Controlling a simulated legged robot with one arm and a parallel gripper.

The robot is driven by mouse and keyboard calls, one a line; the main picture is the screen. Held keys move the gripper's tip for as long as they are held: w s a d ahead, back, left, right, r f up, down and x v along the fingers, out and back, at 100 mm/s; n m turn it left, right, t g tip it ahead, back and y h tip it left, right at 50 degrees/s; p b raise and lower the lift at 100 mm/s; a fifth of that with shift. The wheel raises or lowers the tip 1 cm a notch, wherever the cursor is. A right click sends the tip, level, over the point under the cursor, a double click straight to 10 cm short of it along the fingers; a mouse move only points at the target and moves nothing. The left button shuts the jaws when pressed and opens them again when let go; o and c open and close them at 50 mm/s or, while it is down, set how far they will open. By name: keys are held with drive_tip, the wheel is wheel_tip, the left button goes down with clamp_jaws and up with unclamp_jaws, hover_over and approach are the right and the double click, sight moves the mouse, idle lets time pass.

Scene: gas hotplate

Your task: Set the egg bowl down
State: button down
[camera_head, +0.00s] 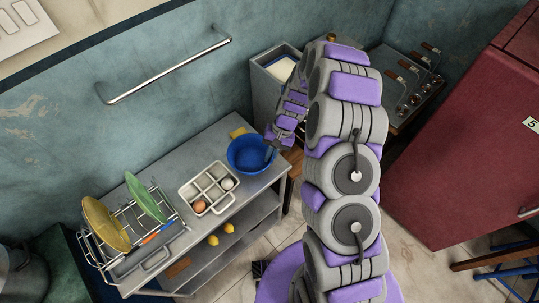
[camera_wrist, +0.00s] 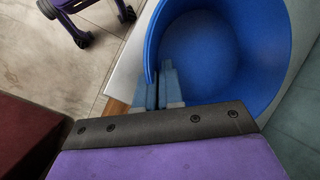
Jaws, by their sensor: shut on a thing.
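The egg bowl is a round blue bowl (camera_head: 250,156) at the right end of the grey metal table, by the wall. It looks upright, and its visible inside looks empty. In the wrist view the bowl (camera_wrist: 225,45) fills the upper right. In the wrist view my gripper's fingers (camera_wrist: 158,88) pinch that rim. Whether the bowl's base touches the table top is hidden.
The table (camera_head: 190,245) also bears a white divided tray (camera_head: 193,191) with a brown egg and a white egg, a yellow sponge (camera_head: 238,132), and a dish rack (camera_head: 130,235) with plates. Yellow fruits lie on its lower shelf. A hotplate (camera_head: 410,85) stands at the right back.

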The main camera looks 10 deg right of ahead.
drive_tip(key=shift+w+f, duration=0.1)
drive_tip(key=shift+w, duration=1.1)
drive_tip(key=shift+a+f, duration=0.15)
wheel_tip(320, 180, down, 3)
drive_tip(key=shift+f+b, duration=0.2)
drive_tip(key=shift+b, duration=0.35)
drive_tip(key=shift+r, duration=0.1)
drive_tip(key=c, duration=1.3)
unclamp_jaws()
